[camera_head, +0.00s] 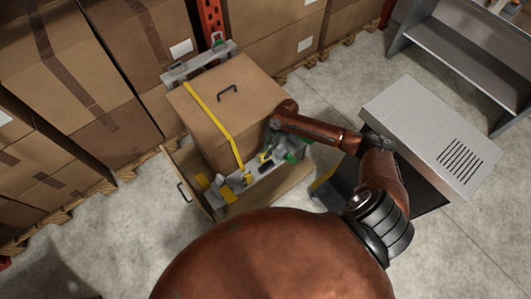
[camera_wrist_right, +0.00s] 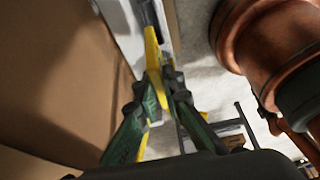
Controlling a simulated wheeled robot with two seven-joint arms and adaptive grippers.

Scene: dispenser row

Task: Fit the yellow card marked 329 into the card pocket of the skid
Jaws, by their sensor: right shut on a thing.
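The skid carries a large cardboard box (camera_head: 222,105) with a yellow strap (camera_head: 212,118) and a dark handle on top. A grey ledge (camera_head: 262,184) runs along the box's near side, with yellow and dark parts on it. My right gripper (camera_head: 278,155) is beside the box, above this ledge. In the wrist view its green fingers (camera_wrist_right: 158,88) are shut on a thin yellow piece, the card (camera_wrist_right: 151,50), seen nearly edge-on. Its 329 mark cannot be read. The card pocket cannot be made out clearly. My left gripper is not in view.
An open wooden drawer or tray (camera_head: 187,186) surrounds the near and left sides of the box. Stacked cartons (camera_head: 65,60) stand behind and to the left. A grey metal cabinet (camera_head: 430,130) and shelf (camera_head: 465,55) stand on the right. Bare concrete floor lies at the lower left.

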